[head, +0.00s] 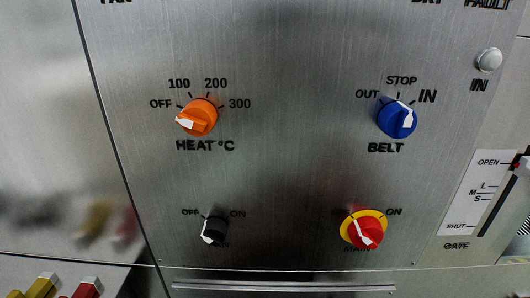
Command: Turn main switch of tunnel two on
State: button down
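The main switch (376,232) is a red knob on a yellow disc, low on the right of a brushed steel panel (290,185) in the head view. "ON" is printed at its upper right. The label below reads partly as "MAIN", and the mark at its upper left is hidden by the knob. A white pointer stripe runs along the knob's front, slanting down and slightly right; I cannot tell which mark it is set to. No tunnel number is legible. My gripper is not in view.
A blue BELT knob (397,124) points towards IN. A black knob (214,229) with OFF and ON marks sits left of the main switch. A gate slider (523,164) is at the right edge. A handle-like bar (285,287) runs below.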

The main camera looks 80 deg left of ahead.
aim_at(366, 232)
jog(key=u, duration=2.7)
jog(key=k, duration=0.05)
